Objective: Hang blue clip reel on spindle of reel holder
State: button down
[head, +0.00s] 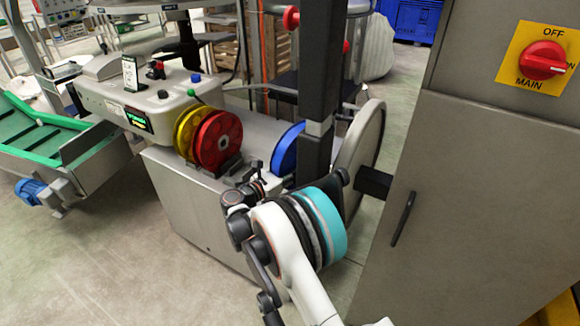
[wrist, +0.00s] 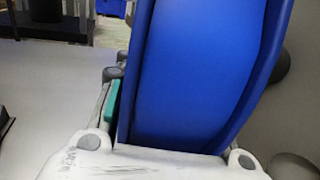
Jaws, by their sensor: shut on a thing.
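The blue clip reel (head: 285,150) shows in the head view just right of the red reel, partly covered by a dark upright post. In the wrist view the blue reel (wrist: 205,75) fills the middle, close up and upright. My gripper (wrist: 180,142) is shut on it; its pale body shows below the reel, with a teal pad at the left. In the head view I cannot make out the fingertips. A yellow reel (head: 190,130) and a red reel (head: 217,140) sit side by side on the machine. I cannot make out the holder's bare spindle.
The dark post (head: 322,85) stands between the camera and the reel. A large grey disc (head: 362,150) is right of the post. A grey cabinet (head: 470,190) with a red switch (head: 543,61) fills the right. A green conveyor (head: 45,130) is at left.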

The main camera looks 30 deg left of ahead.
jog(key=d, duration=1.1)
jog(key=shift+s+f, duration=0.3)
jog(key=shift+s, duration=0.1)
dwell(0.7)
jog(key=shift+d, duration=0.2)
dwell(0.4)
jog(key=c, duration=1)
grip_release()
jog(key=shift+o, duration=0.2)
